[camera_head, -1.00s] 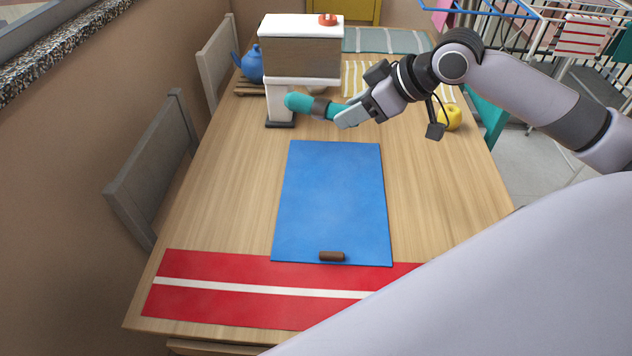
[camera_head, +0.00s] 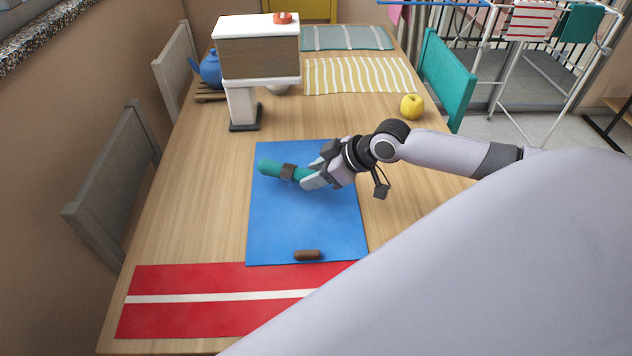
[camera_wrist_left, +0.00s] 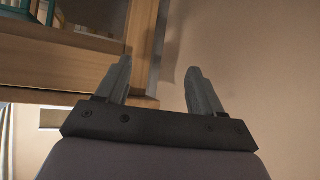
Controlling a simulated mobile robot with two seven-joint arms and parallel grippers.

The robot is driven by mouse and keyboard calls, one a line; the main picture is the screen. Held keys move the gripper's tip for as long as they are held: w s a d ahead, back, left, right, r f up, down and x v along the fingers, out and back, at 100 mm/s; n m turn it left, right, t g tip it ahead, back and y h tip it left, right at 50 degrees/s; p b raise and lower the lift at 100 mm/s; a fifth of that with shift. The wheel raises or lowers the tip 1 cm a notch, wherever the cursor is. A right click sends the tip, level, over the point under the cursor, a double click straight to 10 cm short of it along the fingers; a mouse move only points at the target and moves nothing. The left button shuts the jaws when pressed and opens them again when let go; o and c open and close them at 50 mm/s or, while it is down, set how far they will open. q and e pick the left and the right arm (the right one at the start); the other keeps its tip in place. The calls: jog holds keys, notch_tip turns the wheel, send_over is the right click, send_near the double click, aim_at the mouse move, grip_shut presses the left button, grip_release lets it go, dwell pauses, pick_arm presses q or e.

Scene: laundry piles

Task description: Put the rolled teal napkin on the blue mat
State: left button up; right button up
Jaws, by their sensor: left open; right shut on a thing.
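The rolled teal napkin (camera_head: 272,168) has a brown band around its middle. My right gripper (camera_head: 308,178) is shut on its right end. The napkin is over the upper part of the blue mat (camera_head: 305,222); I cannot tell whether it touches the mat. The mat lies flat on the wooden table, with a small brown roll (camera_head: 308,255) near its front edge. My left gripper (camera_wrist_left: 160,85) shows only in the left wrist view, open and empty, near a wooden edge and a plain wall.
A red runner with a white stripe (camera_head: 210,298) lies in front of the mat. Behind stand a box-topped white stand (camera_head: 258,60), a blue teapot (camera_head: 209,69) and a yellow apple (camera_head: 411,106). Striped cloths (camera_head: 360,75) lie at the back. Bare table (camera_head: 190,200) is left of the mat.

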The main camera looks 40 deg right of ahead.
notch_tip(320, 180, down, 3)
jog(key=shift+r, duration=0.1)
jog(key=o, duration=1.1)
jog(key=shift+r, duration=0.1)
jog(key=p+v, duration=0.1)
jog(key=v, duration=1.1)
jog(key=shift+s, duration=0.1)
